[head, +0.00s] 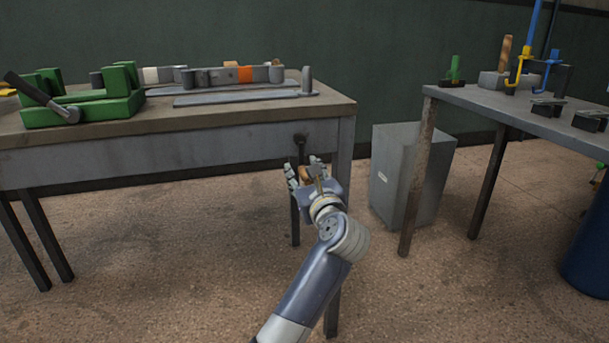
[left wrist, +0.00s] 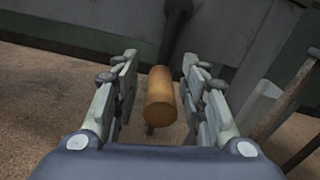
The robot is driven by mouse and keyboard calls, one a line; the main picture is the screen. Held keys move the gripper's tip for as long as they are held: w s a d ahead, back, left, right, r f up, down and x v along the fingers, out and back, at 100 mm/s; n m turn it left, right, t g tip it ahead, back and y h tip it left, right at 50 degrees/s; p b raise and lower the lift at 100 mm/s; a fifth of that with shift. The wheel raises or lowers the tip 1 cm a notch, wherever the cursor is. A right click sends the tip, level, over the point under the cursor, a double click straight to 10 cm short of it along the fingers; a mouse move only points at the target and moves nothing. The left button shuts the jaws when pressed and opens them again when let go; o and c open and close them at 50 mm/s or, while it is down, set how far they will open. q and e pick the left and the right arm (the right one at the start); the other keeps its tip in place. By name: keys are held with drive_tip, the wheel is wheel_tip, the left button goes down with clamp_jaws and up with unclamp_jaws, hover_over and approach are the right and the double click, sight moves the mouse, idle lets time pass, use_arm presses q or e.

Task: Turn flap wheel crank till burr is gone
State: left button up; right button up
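The crank (head: 300,142) is a dark arm hanging at the front right of the left bench, below its top. Its round wooden handle (left wrist: 160,97) shows in the left wrist view, below the dark crank arm (left wrist: 176,28). My left gripper (head: 305,171) is at the handle in the head view. In the left wrist view its two fingers (left wrist: 159,100) are spread on either side of the handle, with a gap at each side. The handle is between the fingers and not clasped. I cannot make out the flap wheel or a burr. My right gripper is not in view.
The left bench (head: 240,140) bears a green vise-like fixture (head: 85,105) with a lever, and flat grey bars. A grey cabinet (head: 405,175) stands between it and the right table (head: 480,98). A blue drum (head: 588,250) is at far right. Floor between is clear.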

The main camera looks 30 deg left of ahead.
use_arm(q)
clamp_jaws()
